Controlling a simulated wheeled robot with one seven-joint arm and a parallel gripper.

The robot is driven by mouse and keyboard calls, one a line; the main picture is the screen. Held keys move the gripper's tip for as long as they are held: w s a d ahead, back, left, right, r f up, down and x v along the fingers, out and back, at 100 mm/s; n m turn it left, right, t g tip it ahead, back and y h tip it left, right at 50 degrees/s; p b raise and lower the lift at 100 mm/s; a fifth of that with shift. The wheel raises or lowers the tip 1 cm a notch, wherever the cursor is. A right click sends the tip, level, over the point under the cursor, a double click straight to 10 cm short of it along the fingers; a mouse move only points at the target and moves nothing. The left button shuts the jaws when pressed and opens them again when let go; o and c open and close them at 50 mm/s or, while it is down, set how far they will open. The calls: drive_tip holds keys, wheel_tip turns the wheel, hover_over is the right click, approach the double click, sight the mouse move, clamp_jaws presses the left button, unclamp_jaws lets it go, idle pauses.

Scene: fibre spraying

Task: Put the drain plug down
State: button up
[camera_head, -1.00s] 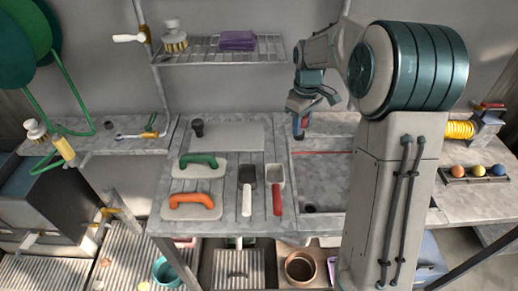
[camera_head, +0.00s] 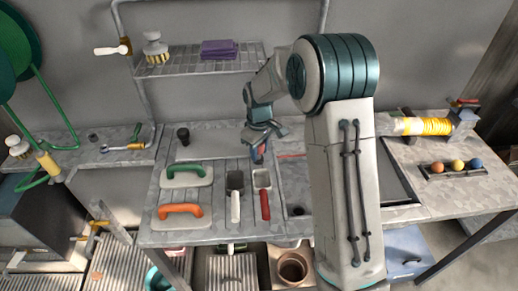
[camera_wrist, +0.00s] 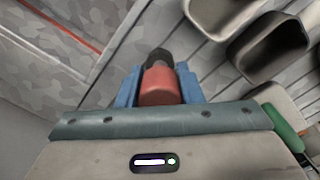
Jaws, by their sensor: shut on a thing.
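My gripper (camera_head: 257,153) hangs over the bench behind the two scoops, near the left edge of the sunken basin. In the wrist view its blue fingers (camera_wrist: 156,87) are shut on a red cylinder with a dark rounded tip, which I take to be the drain plug (camera_wrist: 158,86). The plug is barely visible in the head view. In the wrist view slatted bench surface lies beyond the plug; I cannot tell whether it touches. A dark drain hole (camera_head: 297,211) shows in the basin floor, left of my arm.
The scoops, one dark (camera_head: 235,181) and one with a red handle (camera_head: 265,204), lie close in front. Green-handled (camera_head: 186,174) and orange-handled (camera_head: 181,214) floats and a dark knob (camera_head: 183,136) lie to the left. A wire shelf (camera_head: 200,66) is above. My arm hides part of the basin.

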drive_tip(key=shift+f, duration=0.2)
drive_tip(key=o, duration=1)
drive_tip(key=shift+r, duration=0.2)
